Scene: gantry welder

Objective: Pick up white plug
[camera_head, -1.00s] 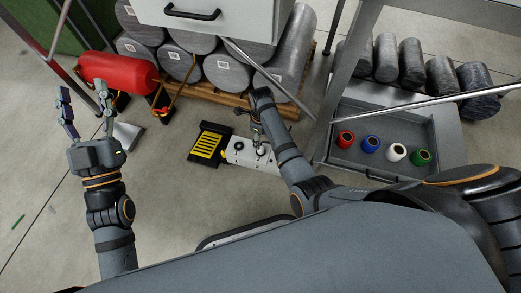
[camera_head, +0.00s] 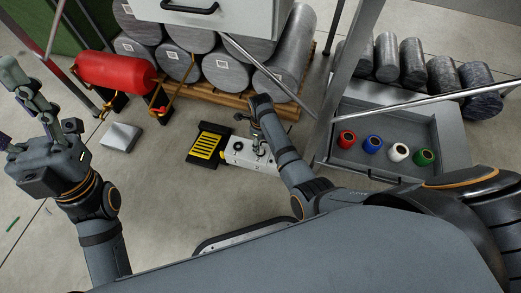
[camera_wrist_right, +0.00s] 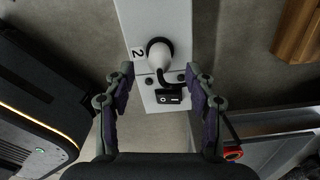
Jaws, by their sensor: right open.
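The white plug (camera_wrist_right: 161,56) is in a black round socket on a white panel marked 2 (camera_wrist_right: 132,20) in the right wrist view. My right gripper (camera_wrist_right: 160,88) is open, with its fingers on either side of the panel's near end, and the plug shows between and just beyond the fingertips. In the head view my right gripper (camera_head: 256,128) is over the white box (camera_head: 238,152), and the forearm and gripper partly hide the plug there. My left gripper (camera_head: 8,105) is at the left edge, partly cut off, with its fingers apart and nothing in it.
A black and yellow grille (camera_head: 209,145) adjoins the white box. A grey drawer (camera_head: 345,157) at right holds red, blue, white and green spools. Wrapped rolls (camera_head: 226,72) lie on a pallet (camera_head: 283,110) behind. A red cylinder (camera_head: 115,72) is at left.

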